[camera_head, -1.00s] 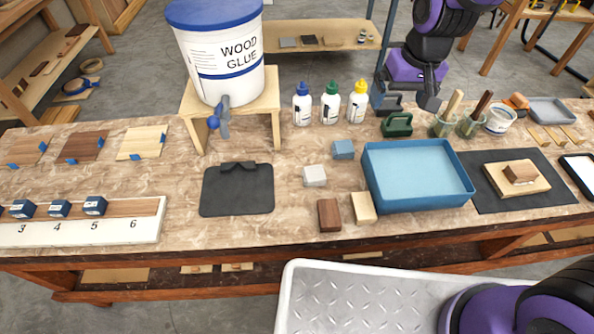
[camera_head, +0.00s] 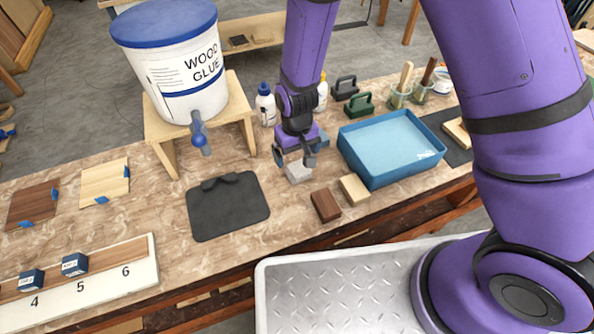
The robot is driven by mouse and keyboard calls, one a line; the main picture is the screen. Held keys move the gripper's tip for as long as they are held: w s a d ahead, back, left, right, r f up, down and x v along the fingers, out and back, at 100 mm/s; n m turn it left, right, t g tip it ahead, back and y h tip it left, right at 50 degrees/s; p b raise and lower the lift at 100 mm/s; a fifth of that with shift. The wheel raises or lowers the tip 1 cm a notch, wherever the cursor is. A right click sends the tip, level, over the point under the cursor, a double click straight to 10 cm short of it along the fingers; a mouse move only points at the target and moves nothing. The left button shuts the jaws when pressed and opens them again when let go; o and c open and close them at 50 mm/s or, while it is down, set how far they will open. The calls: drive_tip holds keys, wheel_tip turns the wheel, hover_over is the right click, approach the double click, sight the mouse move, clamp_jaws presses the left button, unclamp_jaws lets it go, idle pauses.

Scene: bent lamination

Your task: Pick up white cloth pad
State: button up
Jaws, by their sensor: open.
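The white cloth pad (camera_head: 299,174) is a small pale block on the bench, between the dark grey mat and the blue tray. My gripper (camera_head: 295,160) is open and points down right over the pad, with one finger toward its left side and one toward its right. The fingers hide the pad's upper part. I cannot tell whether they touch it.
A dark brown block (camera_head: 325,205) and a light wood block (camera_head: 354,189) lie in front. The blue tray (camera_head: 405,173) is to the right, the dark mat (camera_head: 226,213) to the left. Glue bottles (camera_head: 265,105) stand behind.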

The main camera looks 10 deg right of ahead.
sight(298, 168)
drive_tip(key=shift+s+d+f, duration=0.1)
drive_tip(key=shift+d+f, duration=0.05)
drive_tip(key=shift+f, duration=1.55)
drive_tip(key=shift+s+d+f, duration=0.1)
drive_tip(key=shift+f, duration=1.55)
drive_tip(key=shift+c, duration=0.4)
drive_tip(key=c, duration=0.9)
